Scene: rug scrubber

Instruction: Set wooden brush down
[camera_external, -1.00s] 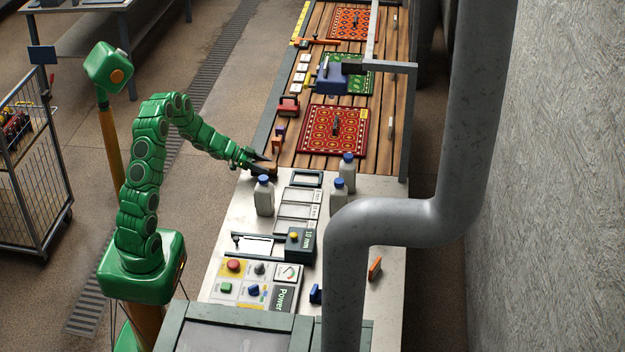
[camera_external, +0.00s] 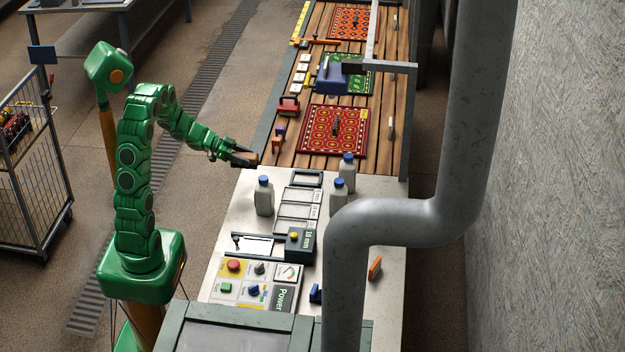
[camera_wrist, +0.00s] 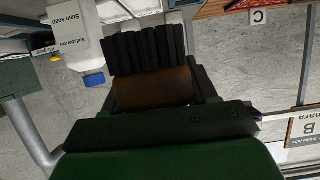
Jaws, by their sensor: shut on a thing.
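The wooden brush shows large in the wrist view, with a brown wooden block (camera_wrist: 155,88) and a row of dark bristles. My gripper (camera_external: 243,157) is shut on it, one finger on each side of the block. In the external view the brush (camera_external: 252,159) is a small brown patch at my fingertips, partly hidden by them. It is at the left edge of the bench, by the border of the wooden slats (camera_external: 300,152) and the pale worktop (camera_external: 232,215). I cannot tell whether it touches the bench.
A white bottle with a blue cap (camera_external: 264,197) stands on the worktop near my gripper; two more (camera_external: 347,168) stand further right. A red patterned rug (camera_external: 333,130) lies on the slats.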

